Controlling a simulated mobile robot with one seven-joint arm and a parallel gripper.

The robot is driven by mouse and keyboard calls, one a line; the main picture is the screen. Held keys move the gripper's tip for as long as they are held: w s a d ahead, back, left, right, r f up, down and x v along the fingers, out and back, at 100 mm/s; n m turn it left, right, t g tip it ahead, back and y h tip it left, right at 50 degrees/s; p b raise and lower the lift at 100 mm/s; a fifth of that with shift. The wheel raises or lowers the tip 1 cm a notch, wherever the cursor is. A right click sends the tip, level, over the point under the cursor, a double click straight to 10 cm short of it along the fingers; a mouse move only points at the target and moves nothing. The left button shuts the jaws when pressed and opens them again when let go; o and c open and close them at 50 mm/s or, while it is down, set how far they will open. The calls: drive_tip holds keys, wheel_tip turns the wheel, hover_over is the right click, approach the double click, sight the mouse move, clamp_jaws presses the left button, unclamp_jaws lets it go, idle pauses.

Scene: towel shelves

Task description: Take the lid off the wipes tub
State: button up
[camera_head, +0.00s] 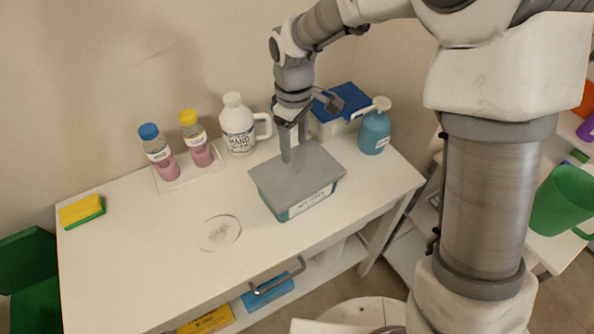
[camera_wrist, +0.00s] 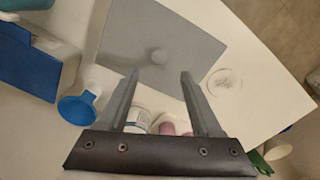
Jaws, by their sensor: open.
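The wipes tub (camera_head: 305,204) is a teal box with a white label, standing on the white table. I cannot tell whether the fingertips touch the lid.
A white jug (camera_head: 238,126), two pink bottles (camera_head: 162,157) on a small tray, a blue pump bottle (camera_head: 374,132) and a blue-lidded white box (camera_head: 335,122) stand behind the tub. A sponge (camera_head: 82,211) lies far left. The table's front left is mostly clear around a round mark (camera_head: 220,232).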

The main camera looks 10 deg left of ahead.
sight(297, 165)
drive_tip(key=shift+d+f, duration=0.15)
drive_tip(key=shift+f, duration=1.4)
drive_tip(key=shift+d+f, duration=0.1)
drive_tip(key=shift+f, duration=1.4)
drive_tip(key=shift+c, duration=0.3)
clamp_jaws()
